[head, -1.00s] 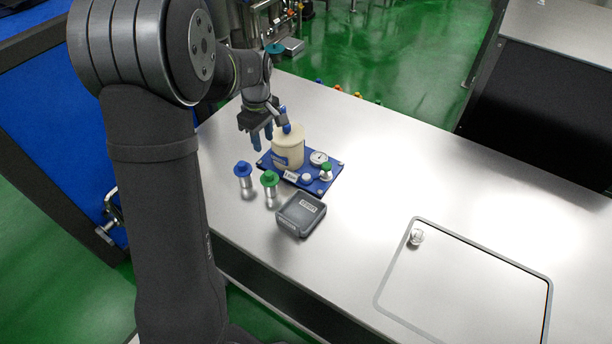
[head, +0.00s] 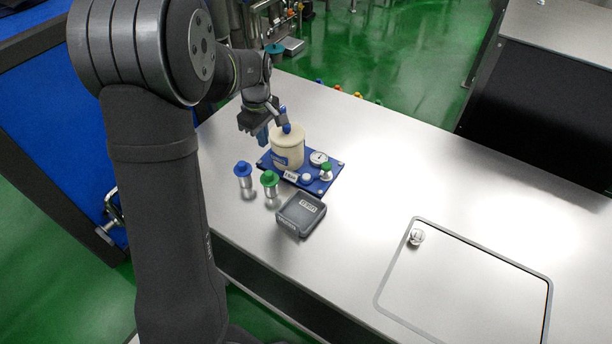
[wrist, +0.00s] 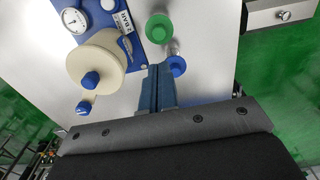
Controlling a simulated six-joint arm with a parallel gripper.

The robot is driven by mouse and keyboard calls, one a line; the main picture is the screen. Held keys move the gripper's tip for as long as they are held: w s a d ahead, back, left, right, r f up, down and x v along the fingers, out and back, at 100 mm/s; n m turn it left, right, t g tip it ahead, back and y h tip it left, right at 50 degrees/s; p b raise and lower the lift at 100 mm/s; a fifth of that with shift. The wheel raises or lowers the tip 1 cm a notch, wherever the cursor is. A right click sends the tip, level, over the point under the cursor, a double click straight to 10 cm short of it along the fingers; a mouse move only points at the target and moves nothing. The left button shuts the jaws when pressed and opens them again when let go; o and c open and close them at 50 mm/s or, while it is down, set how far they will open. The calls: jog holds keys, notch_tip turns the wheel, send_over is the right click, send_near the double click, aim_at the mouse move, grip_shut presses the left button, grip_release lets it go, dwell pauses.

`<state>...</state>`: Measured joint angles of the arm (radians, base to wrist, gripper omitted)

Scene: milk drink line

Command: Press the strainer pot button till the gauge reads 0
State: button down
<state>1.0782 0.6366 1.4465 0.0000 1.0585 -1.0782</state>
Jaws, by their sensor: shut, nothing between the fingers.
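A cream pot (head: 288,150) with a blue knob (head: 286,128) on its lid stands on a blue base plate (head: 325,184). The wrist view shows the pot (wrist: 105,56) and knob (wrist: 90,80) to the left of my gripper (wrist: 154,68). A round white gauge (head: 318,158) sits beside the pot; its face (wrist: 74,20) shows in the wrist view, but its reading is too small to tell. A small white round part (head: 307,178) is on the plate. My gripper (head: 262,140) is shut and empty, left of the pot and apart from the knob.
A blue-capped cylinder (head: 243,171) and a green-capped cylinder (head: 269,182) stand left of the plate. A dark box (head: 302,214) lies in front. Another blue-topped part (wrist: 83,107) is beyond the pot. The metal table (head: 380,190) is clear to the right.

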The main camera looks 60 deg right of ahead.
dwell(0.7)
jog(key=m+t+h, duration=0.3)
jog(key=m+t, duration=0.6)
jog(key=m, duration=2.2)
send_over(309, 179)
notch_tip(309, 179, down, 8)
jog(key=shift+f, duration=0.2)
jog(key=shift+f, duration=4.35)
jog(key=shift+f, duration=0.1)
